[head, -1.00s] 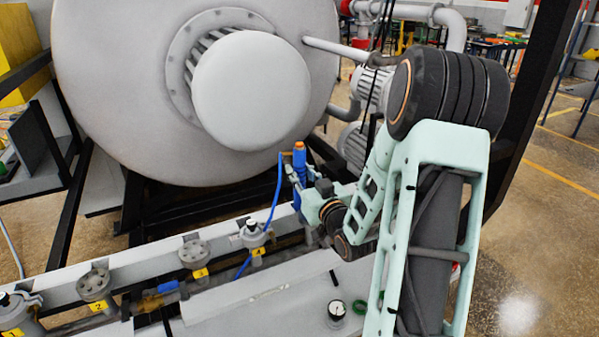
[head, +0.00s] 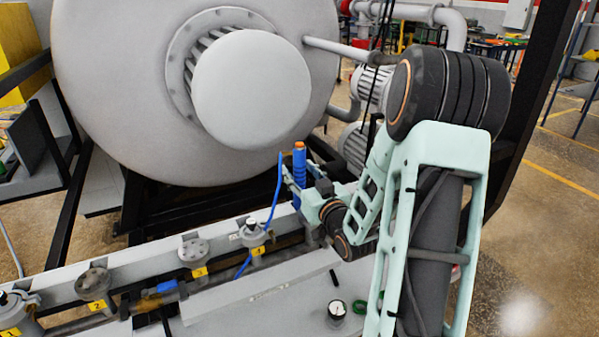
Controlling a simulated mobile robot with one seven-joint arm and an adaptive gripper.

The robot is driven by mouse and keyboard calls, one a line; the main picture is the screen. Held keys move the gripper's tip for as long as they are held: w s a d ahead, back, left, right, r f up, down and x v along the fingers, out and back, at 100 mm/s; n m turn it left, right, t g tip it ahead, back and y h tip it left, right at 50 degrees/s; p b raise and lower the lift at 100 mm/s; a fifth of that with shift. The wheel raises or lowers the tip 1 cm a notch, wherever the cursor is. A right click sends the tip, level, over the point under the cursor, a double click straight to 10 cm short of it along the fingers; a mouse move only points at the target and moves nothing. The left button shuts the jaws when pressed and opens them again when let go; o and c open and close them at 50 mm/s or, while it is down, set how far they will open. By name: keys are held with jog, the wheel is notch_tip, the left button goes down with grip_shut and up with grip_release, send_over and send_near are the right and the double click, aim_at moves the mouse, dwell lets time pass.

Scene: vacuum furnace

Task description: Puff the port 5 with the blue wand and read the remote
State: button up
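The blue wand (head: 299,170), with an orange cap, stands roughly upright beyond the rail in the head view. My gripper (head: 297,184) is at the wand, with a finger showing on its left side; it appears shut on the wand, though the contact is partly hidden. A blue hose (head: 275,193) rises beside the wand from near the port tagged 4 (head: 251,233). Port 5 cannot be seen; my arm covers the rail to the right of port 4. I cannot make out a remote.
Ports tagged 3 (head: 194,251), 2 (head: 94,282) and 1 (head: 16,307) line the rail to the left. A small round gauge (head: 337,309) and a green ring (head: 360,307) are in front. The large furnace door (head: 120,90) stands close behind the wand.

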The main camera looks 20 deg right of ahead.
jog(key=s, duration=0.7)
jog(key=shift+s, duration=0.3)
dwell(1.7)
grip_shut()
dwell(1.3)
